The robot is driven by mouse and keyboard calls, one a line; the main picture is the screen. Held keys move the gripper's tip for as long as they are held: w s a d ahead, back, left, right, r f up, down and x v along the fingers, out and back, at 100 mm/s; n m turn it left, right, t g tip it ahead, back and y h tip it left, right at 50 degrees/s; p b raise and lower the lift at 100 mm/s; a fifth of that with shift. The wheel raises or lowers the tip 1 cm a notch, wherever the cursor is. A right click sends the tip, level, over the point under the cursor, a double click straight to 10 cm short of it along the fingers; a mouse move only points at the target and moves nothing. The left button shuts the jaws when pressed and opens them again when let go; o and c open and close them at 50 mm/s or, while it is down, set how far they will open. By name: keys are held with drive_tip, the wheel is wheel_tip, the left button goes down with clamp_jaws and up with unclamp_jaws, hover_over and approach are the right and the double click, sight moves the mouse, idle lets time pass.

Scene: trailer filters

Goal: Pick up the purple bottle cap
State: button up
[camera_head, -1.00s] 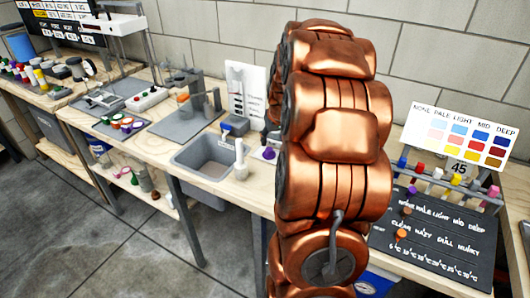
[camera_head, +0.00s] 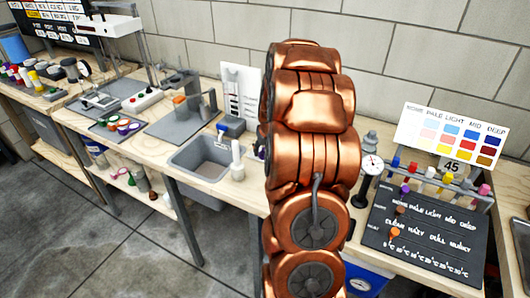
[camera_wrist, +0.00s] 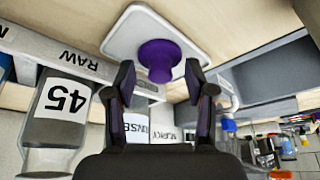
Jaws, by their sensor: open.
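The purple bottle cap (camera_wrist: 158,58) shows in the wrist view, on a white rounded pad or tray (camera_wrist: 130,35). My gripper (camera_wrist: 160,80) is open, its two dark fingers apart on either side of the cap's near end in the picture. I cannot tell whether either finger touches it. In the head view my copper arm hides my gripper and most of the area around the cap.
The wrist view shows a grey bottle labelled 45 (camera_wrist: 62,110) at left and white labelled containers (camera_wrist: 138,128) beyond the fingers. In the head view, a sink (camera_head: 203,158) lies left of my arm, a pressure gauge (camera_head: 371,164) right of it, and a dark board (camera_head: 430,235) farther right.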

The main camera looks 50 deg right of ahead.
drive_tip(key=shift+c, duration=0.4)
drive_tip(key=c, duration=0.8)
drive_tip(key=shift+o, duration=0.2)
